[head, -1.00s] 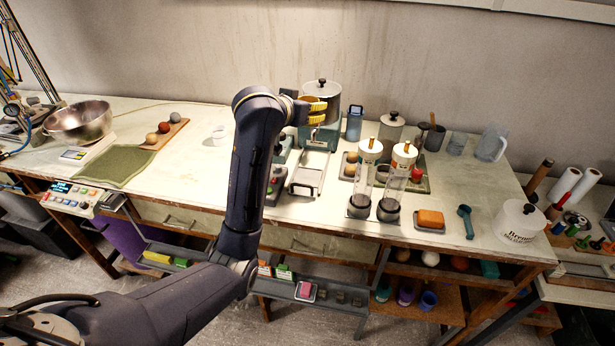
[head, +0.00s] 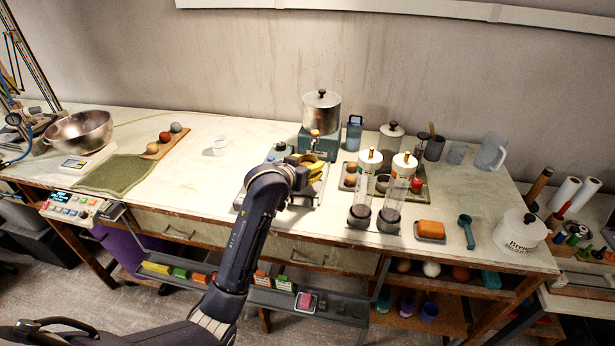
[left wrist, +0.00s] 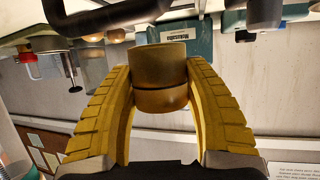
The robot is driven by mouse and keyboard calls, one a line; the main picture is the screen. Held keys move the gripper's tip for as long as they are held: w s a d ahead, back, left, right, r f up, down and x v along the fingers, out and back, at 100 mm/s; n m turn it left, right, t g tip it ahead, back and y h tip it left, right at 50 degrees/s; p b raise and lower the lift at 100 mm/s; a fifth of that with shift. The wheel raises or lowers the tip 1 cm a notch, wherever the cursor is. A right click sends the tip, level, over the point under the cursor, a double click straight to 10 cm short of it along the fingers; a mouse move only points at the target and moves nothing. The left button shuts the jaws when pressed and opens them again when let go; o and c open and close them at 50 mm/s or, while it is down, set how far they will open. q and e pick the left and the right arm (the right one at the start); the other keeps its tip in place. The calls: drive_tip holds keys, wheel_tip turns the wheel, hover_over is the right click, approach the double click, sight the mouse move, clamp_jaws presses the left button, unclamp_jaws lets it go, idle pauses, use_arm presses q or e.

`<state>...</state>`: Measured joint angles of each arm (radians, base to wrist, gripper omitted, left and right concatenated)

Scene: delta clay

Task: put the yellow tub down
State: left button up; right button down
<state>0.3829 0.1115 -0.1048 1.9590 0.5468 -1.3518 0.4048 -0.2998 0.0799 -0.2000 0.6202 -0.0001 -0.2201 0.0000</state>
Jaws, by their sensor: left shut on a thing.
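The yellow tub (left wrist: 160,68) is a short dull-yellow cylinder with a dark line around it. In the left wrist view it sits between the two curved yellow fingers of my left gripper (left wrist: 160,85), which is shut on it. In the head view my left gripper (head: 313,163) is low over the bench, in front of the teal machine (head: 318,142) and above a grey tray (head: 303,201). There the tub cannot be told apart from the yellow fingers. I cannot tell whether its base touches anything. My right gripper is not in view.
The bench top (head: 200,190) is clear between the green mat (head: 115,173) and my arm.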

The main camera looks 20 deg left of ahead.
use_arm(q)
drive_tip(key=shift+f, duration=2)
drive_tip(key=shift+f, duration=0.2)
drive_tip(key=o, duration=1.3)
drive_tip(key=shift+c, duration=0.2)
drive_tip(key=v, duration=1.6)
drive_tip(key=shift+s, duration=0.3)
drive_tip(key=shift+o, duration=0.7)
drive_tip(key=shift+s+a, duration=0.25)
drive_tip(key=shift+s, duration=0.2)
